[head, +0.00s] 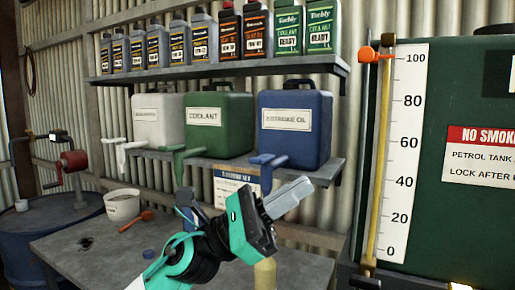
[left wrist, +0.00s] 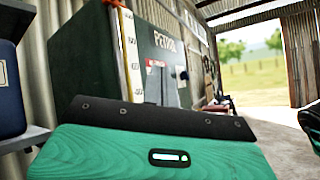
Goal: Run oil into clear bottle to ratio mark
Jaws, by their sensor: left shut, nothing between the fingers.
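The blue container labelled 2-stroke oil (head: 310,145) stands on the lower shelf, with its blue tap (head: 267,166) at the front. In the left wrist view part of a blue container (left wrist: 10,92) shows at the left edge. My left gripper (head: 289,198) is shut and empty, in front of the shelf edge and right of and below the tap. A pale yellowish object (head: 265,274) stands behind and below my gripper, partly hidden; I cannot tell whether it is the clear bottle. A small blue cap (head: 148,254) lies on the bench.
Green coolant (head: 222,125) and white (head: 158,120) containers with taps share the lower shelf (head: 325,172). The grey bench (head: 75,262) holds a white tub (head: 122,204) and an orange scoop (head: 136,221). A green petrol tank (head: 455,215) with a scale stands at right.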

